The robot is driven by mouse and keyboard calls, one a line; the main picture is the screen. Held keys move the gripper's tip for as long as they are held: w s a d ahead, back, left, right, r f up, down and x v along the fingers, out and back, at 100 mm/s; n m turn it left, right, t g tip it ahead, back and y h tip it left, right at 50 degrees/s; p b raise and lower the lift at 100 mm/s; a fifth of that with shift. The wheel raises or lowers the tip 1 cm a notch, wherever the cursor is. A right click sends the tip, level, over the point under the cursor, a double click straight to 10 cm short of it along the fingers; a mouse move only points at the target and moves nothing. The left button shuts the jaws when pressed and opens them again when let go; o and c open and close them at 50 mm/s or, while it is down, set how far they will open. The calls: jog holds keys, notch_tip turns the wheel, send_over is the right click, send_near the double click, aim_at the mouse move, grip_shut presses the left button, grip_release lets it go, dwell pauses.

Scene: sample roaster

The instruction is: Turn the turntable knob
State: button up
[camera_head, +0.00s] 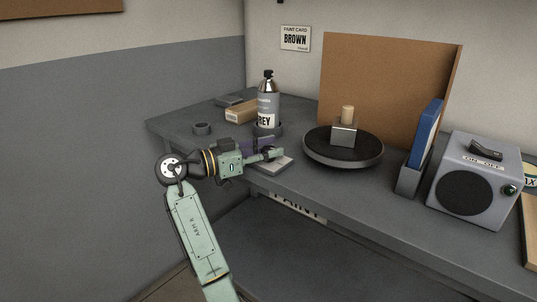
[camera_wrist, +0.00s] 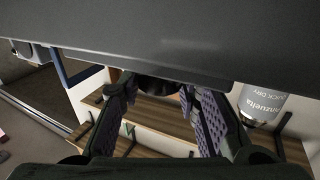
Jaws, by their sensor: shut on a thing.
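The turntable (camera_head: 315,152) is a round dark disc on the bench, with a grey block (camera_head: 344,134) and a pale wooden cylinder on it. A small flat light-grey box (camera_head: 284,165) lies left of it near the bench's front edge. My gripper (camera_head: 272,153) is low over this box, apart from the disc. In the wrist view its two purple-padded fingers (camera_wrist: 157,90) close around a dark round thing (camera_wrist: 156,84), which seems to be the knob. The fingers hide most of it in the head view.
A grey spray can (camera_head: 267,103) stands just behind my gripper and also shows in the wrist view (camera_wrist: 262,101). A blue panel (camera_head: 427,133) in a grey holder and an on/off box with a round grille (camera_head: 474,180) stand right. A brown board (camera_head: 385,80) is behind the turntable.

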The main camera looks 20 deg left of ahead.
jog(key=shift+m+g+h, duration=1.7)
jog(key=shift+m+g, duration=0.2)
jog(key=shift+g, duration=0.6)
jog(key=shift+f+b, duration=0.1)
jog(key=shift+b, duration=0.2)
jog(key=o, duration=1.2)
jog(key=v, duration=1.2)
jog(key=shift+w, duration=0.15)
